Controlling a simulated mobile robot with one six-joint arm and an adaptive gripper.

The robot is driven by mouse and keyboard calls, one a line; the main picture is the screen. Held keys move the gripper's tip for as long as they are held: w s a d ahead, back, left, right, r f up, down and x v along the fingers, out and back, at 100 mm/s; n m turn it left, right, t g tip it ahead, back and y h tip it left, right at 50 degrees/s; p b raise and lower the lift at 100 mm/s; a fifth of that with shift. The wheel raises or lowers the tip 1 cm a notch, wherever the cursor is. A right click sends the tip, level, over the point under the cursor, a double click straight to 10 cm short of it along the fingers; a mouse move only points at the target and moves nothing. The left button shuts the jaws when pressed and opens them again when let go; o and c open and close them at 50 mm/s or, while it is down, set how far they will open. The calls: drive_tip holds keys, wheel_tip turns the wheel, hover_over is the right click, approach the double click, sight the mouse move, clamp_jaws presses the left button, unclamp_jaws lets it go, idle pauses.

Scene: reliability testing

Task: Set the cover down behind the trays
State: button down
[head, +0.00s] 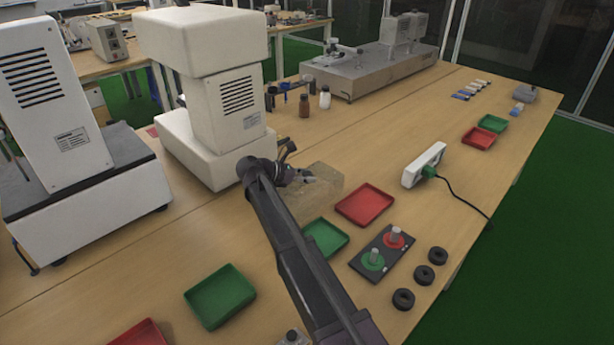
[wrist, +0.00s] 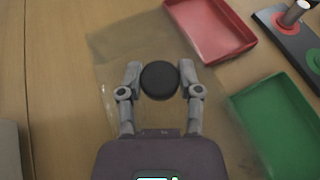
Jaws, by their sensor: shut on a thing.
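The cover (head: 325,182) is a clear, box-shaped hood with a black round knob (wrist: 160,80) on top. In the wrist view its smoky top (wrist: 115,50) spreads around the knob. My gripper (wrist: 160,78) is shut on the knob, one finger on each side; in the head view my gripper (head: 302,178) is over the cover's top. The cover is behind the red tray (head: 364,206) and the green tray (head: 325,240), close to both. My arm hides part of the cover. I cannot tell whether its bottom edge touches the table.
A white instrument (head: 225,100) stands close behind the cover. A dark plate (head: 382,255) with two pegs, several black rings (head: 424,275) and a white power strip (head: 425,163) lie toward the front and right. Another green tray (head: 220,297) is at the left. Bottles (head: 304,104) stand further back.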

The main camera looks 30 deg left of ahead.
drive_tip(key=shift+f+b, duration=0.5)
drive_tip(key=shift+f, duration=0.1)
idle(0.3)
drive_tip(key=shift+c, duration=1)
unclamp_jaws()
drive_tip(key=shift+r, duration=0.15)
